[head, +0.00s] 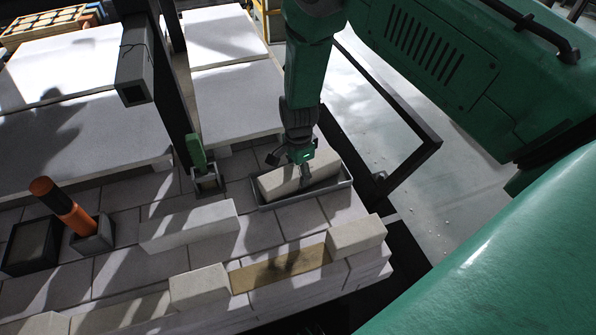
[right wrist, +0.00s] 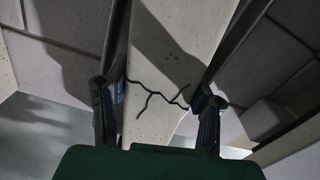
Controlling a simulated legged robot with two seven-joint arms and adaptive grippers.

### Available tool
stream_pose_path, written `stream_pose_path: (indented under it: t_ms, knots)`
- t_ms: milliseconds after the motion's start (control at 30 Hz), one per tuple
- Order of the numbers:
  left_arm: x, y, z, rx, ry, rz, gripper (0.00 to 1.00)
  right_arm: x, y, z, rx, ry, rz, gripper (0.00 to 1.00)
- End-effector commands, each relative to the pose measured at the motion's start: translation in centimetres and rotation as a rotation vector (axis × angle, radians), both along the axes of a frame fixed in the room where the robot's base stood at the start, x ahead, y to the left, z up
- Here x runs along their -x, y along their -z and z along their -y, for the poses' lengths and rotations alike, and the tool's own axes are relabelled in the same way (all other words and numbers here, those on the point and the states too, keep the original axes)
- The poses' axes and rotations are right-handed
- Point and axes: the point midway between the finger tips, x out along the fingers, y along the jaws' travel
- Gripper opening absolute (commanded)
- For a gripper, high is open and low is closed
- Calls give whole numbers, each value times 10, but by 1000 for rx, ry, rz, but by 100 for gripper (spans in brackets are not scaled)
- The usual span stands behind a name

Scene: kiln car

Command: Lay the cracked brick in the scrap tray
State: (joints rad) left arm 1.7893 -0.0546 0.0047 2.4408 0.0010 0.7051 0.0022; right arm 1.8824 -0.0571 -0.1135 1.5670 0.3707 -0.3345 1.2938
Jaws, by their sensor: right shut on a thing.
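The cracked brick (head: 279,182) is pale, and dark branching crack lines show on its face in the right wrist view (right wrist: 165,60). My right gripper (head: 304,178) is shut on it, with one finger on each side of the brick. The scrap tray (head: 312,194) is a shallow dark grey tray on the pale deck. The brick is within the tray's outline, lying along its length. I cannot tell whether it touches the tray floor. My left gripper is not in view.
A dark upright post (head: 172,85) stands left of the tray. Near it are a small holder with a green-handled tool (head: 197,152) and an orange-and-black handle (head: 65,205) in another holder. Pale bricks (head: 356,236) flank a bare brown gap (head: 280,268) at the front.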

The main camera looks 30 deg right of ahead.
Motion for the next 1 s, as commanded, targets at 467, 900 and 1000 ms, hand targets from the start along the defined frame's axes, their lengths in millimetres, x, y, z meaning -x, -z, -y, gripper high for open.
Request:
stream_pose_path:
  t_ms: [467, 900, 1000]
  knots:
    - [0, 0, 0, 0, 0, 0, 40, -1, 0, 0, 0, 0, 1, 73]
    - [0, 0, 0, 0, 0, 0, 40, 0, 1, 0, 0, 0, -1, 73]
    - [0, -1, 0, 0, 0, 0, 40, 0, -1, 0, 0, 0, 0, 73]
